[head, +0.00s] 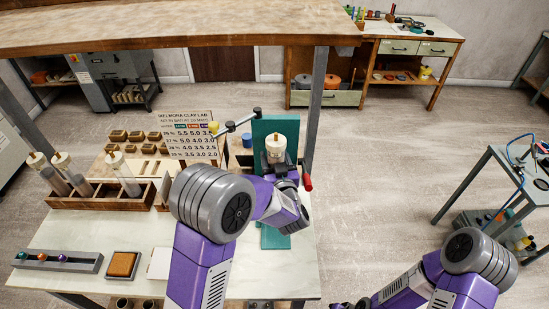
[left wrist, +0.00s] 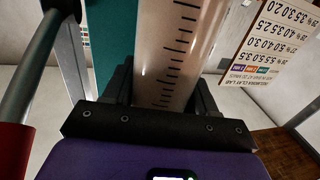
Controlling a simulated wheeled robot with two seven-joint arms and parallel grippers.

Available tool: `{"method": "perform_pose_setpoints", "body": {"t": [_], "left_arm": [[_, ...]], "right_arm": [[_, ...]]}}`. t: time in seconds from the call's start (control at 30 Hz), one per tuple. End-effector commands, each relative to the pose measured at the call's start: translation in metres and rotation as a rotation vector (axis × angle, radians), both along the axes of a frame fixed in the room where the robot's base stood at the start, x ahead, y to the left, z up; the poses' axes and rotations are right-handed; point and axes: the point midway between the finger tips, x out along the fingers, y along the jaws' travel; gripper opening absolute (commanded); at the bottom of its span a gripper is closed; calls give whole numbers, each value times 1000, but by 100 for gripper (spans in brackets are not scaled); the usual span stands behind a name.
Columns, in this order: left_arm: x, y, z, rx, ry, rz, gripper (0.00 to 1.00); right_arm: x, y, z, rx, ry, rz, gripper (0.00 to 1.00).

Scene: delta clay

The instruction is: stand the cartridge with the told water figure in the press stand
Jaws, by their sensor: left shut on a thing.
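The green press stand (head: 262,128) rises at the right end of the table, with its flat green foot (head: 274,238) below. My left gripper (left wrist: 158,88) is shut on a cartridge with a clear, marked barrel (left wrist: 168,50). The cartridge's cream top (head: 276,150) shows upright in front of the stand's back plate. Its lower end is hidden by my gripper and arm, so I cannot tell if it rests in the stand. Three more cartridges (head: 124,177) stand in a wooden rack (head: 100,201) at the left. My right arm is low at the right; its gripper is barely visible.
A chart board (head: 190,135) stands behind the rack, beside small wooden blocks. The press lever has a red grip (head: 307,182) close to my left gripper. A grey strip with coloured knobs (head: 58,262) and an orange pad (head: 123,265) lie at the front left.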

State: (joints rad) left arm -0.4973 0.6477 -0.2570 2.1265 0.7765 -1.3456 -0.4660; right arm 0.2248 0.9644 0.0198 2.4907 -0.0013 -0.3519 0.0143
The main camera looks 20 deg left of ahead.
Motion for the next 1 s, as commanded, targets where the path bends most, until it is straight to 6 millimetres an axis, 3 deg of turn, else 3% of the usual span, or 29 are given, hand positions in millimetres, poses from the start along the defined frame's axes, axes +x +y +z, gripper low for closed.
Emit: {"method": "perform_pose_setpoints", "body": {"t": [0.53,0.57,0.6,0.77,1.0], "left_arm": [[0,0,-2,0,-4,0,2],[0,0,-2,0,-4,0,58],[0,0,-1,0,-4,0,64],[0,0,-2,0,-2,0,86],[0,0,-4,-1,4,0,86]], "right_arm": [[0,0,-3,0,0,0,0],[0,0,-3,0,0,0,0],[0,0,-3,0,0,0,0],[0,0,-3,0,0,0,0],[0,0,-3,0,0,0,0]]}}
